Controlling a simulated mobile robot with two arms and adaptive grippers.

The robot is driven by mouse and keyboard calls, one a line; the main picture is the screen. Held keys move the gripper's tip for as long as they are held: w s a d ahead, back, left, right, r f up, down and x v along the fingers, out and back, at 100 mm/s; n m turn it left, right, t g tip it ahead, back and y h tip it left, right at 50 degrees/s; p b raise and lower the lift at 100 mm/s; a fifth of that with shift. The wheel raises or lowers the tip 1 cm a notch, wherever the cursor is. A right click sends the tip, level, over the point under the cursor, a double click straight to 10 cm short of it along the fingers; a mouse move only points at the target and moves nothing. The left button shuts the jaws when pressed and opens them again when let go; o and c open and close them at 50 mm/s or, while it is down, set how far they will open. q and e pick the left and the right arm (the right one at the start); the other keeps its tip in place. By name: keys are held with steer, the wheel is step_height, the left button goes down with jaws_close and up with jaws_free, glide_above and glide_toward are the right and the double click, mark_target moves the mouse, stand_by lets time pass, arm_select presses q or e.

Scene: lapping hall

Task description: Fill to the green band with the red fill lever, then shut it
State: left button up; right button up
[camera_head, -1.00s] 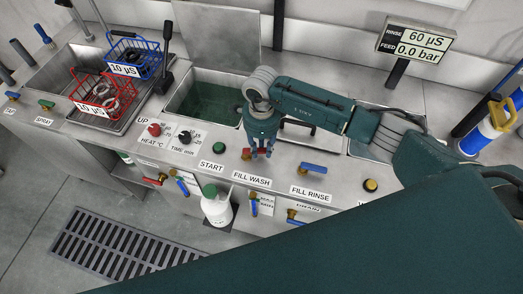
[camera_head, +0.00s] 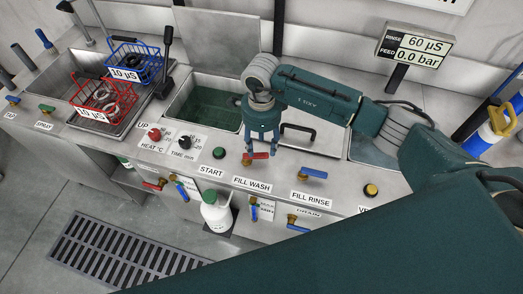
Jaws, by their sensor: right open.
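The red fill lever (camera_head: 258,156) sits on the sloped front panel above the FILL WASH label (camera_head: 252,185). Its handle points to the right. My right gripper (camera_head: 262,143) is open, fingers down, just behind and above the lever. It appears to hold nothing; whether a fingertip touches the lever I cannot tell. The wash tank (camera_head: 188,92), left of my right gripper, has a dark green inside; I cannot make out a green band or a level in it. My left gripper is not in view.
A blue lever (camera_head: 314,174) stands above FILL RINSE (camera_head: 311,198). A green START button (camera_head: 219,153) and a yellow button (camera_head: 371,190) flank the levers. A display (camera_head: 415,44) reads rinse 60 µS and feed 0.0 bar. Red (camera_head: 97,106) and blue baskets stand at left.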

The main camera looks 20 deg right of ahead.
mark_target(261, 156)
step_height(261, 156, up, 7)
stand_by(0.3)
steer(key=shift+a, duration=0.1)
stand_by(1.1)
